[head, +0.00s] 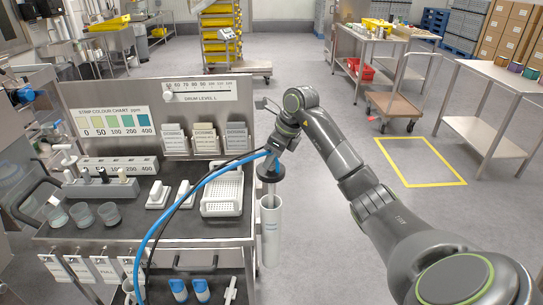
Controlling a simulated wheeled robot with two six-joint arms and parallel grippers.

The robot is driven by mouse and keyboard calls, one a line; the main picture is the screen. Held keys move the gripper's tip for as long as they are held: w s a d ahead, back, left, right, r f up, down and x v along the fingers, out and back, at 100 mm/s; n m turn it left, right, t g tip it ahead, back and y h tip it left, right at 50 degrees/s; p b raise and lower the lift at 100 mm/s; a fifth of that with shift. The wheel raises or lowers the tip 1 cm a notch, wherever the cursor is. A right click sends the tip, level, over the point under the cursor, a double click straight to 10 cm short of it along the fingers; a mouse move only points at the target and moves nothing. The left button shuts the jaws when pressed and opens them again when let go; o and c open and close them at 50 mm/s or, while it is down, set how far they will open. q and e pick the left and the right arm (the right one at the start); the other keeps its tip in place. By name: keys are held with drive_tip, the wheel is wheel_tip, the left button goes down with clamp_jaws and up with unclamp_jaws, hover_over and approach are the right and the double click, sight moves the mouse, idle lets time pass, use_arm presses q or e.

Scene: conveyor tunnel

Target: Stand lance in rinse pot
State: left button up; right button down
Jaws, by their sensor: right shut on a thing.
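My right gripper (276,148) is shut on the lance at the right edge of the cart. The lance (270,185) hangs upright below it, with a dark flared collar near the top. A blue hose and a black cable run from it to the lower left. The rinse pot (269,232) is a tall white tube on the cart's right side, directly under the lance. The lance's lower end meets the pot's mouth in the picture; I cannot tell how far it is inside. My left gripper is not in view.
The steel cart (140,232) carries a white basket (222,194), several cups and a rack of bottles. A colour chart board (117,122) stands at its back. Open floor lies to the right, with a trolley (397,108) and a steel table (500,75) beyond.

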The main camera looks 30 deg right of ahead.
drive_tip(key=shift+f+b, duration=4.25)
drive_tip(key=shift+f, duration=1.25)
drive_tip(key=shift+r, duration=0.1)
drive_tip(key=c, duration=1.2)
unclamp_jaws()
drive_tip(key=shift+o, duration=0.2)
wheel_tip(320, 180, up, 15)
hover_over(272, 187)
drive_tip(key=s+d, duration=0.4)
drive_tip(key=shift+s+r+p, duration=0.35)
drive_tip(key=shift+s+r, duration=0.15)
drive_tip(key=shift+r, duration=0.05)
